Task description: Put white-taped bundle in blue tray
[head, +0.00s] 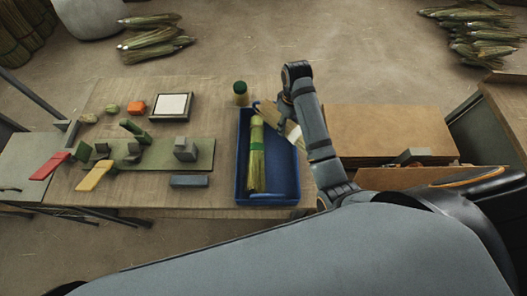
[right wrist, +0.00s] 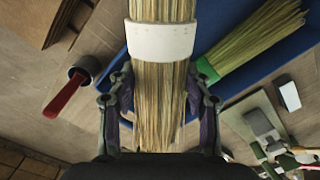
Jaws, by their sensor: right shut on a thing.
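The white-taped bundle (right wrist: 160,85) is a sheaf of straw with a wide white band (right wrist: 162,40). My right gripper (right wrist: 160,112) is shut on its straw below the band. In the head view the bundle (head: 297,134) slants over the right part of the blue tray (head: 279,197), partly hidden by my right arm; I cannot tell whether it touches the tray. My right gripper (head: 285,106) is at the tray's far right. A green-taped bundle (head: 256,165) lies lengthwise in the tray's left part. My left gripper is not in view.
A green-topped cylinder (head: 240,94) stands behind the tray. Brown boxes (head: 385,130) stand at right.

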